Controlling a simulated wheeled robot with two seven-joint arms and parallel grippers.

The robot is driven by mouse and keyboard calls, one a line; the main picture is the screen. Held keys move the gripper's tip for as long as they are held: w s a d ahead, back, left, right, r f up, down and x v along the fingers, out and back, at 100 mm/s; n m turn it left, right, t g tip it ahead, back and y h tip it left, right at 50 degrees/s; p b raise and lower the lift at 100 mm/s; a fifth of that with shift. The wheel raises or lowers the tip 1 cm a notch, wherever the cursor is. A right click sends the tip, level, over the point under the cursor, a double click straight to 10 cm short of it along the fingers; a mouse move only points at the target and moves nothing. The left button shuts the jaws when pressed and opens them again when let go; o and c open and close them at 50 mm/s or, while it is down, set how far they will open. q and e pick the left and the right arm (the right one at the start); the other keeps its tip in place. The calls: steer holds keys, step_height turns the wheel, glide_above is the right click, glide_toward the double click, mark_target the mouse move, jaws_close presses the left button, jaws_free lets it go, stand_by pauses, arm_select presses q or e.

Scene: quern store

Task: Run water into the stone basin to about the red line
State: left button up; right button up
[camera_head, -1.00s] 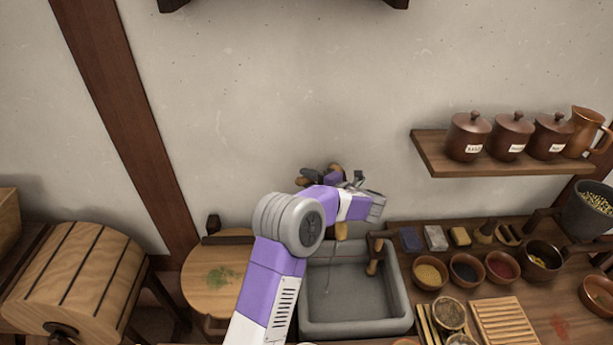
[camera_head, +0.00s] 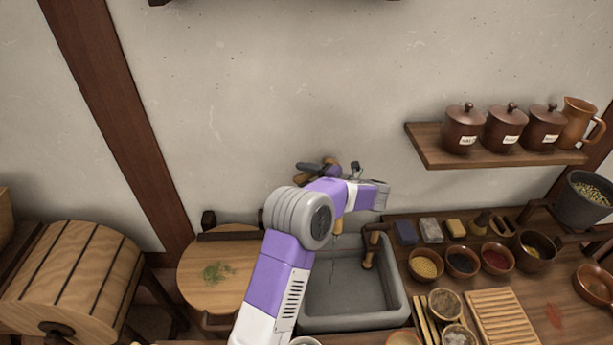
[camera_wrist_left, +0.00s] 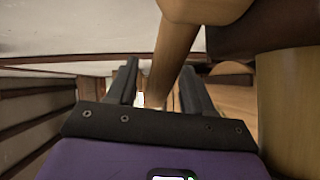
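The grey stone basin (camera_head: 398,292) is set into the counter's left end. A thin pale line shows inside it; I cannot tell whether this is running water. No red line or water level can be made out. A wooden spout (camera_head: 338,224) shows above the basin, partly behind my arm. My left gripper (camera_head: 314,170) is by the wall at the wooden tap handles (camera_head: 335,171). In the left wrist view a wooden bar (camera_wrist_left: 168,65) runs between its parted fingers, with gaps beside it. My right gripper is not in view.
A round wooden board (camera_head: 205,293) with green crumbs stands left of the basin, beside a slatted wooden drum (camera_head: 75,275). Bowls, blocks and a slatted rack (camera_head: 500,313) crowd the counter to the right. A shelf (camera_head: 425,145) holds lidded jars and a jug.

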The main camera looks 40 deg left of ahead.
arm_select(q)
steer(key=d, duration=0.5)
steer(key=d+r, duration=0.1)
steer(key=d, duration=0.1)
steer(key=shift+w+d+r, duration=0.1)
steer(key=shift+w+d, duration=0.15)
steer(key=shift+w, duration=0.05)
